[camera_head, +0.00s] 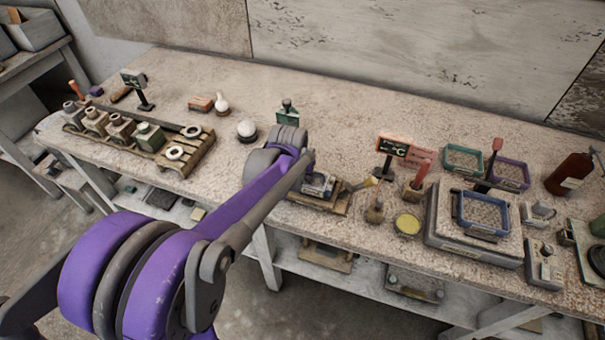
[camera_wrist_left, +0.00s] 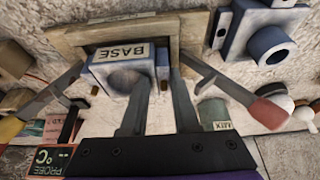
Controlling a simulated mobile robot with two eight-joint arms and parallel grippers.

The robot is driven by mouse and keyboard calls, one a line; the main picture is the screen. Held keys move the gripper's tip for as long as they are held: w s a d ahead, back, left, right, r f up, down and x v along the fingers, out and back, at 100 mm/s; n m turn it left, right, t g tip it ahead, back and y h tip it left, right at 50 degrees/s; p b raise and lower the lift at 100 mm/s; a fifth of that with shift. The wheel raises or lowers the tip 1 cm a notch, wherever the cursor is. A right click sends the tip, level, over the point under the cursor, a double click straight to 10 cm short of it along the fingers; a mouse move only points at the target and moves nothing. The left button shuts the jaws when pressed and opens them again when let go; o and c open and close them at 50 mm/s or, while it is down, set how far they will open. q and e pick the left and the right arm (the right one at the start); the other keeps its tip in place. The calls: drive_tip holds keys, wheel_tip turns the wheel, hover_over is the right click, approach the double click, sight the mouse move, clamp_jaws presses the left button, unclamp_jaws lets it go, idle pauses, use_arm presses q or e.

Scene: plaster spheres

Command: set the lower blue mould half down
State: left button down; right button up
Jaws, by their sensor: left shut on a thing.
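My left gripper (camera_wrist_left: 162,65) is shut on a pale blue mould half (camera_wrist_left: 124,78), which has a round hollow facing the camera. In the head view the blue half (camera_head: 318,184) shows at the end of my purple left arm, over the wooden stand (camera_head: 331,206). A second blue mould half (camera_wrist_left: 262,44) lies beside the stand in the wrist view. In the head view my arm covers the bench there. My right gripper is not in view.
Left on the bench is a wooden rack (camera_head: 185,163) with several moulds and rings; a white sphere (camera_head: 247,128) is near it. To the right are a °C sign (camera_head: 393,147), a yellow-topped cup (camera_head: 408,224), and a scale-like box (camera_head: 450,235) with a blue tray (camera_head: 483,232).

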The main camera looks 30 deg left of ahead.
use_arm(q)
drive_tip(key=shift+f+b, duration=0.45)
drive_tip(key=shift+f, duration=0.25)
drive_tip(key=c, duration=0.6)
unclamp_jaws()
drive_tip(key=shift+r+p, duration=1.3)
drive_tip(key=shift+r, duration=0.75)
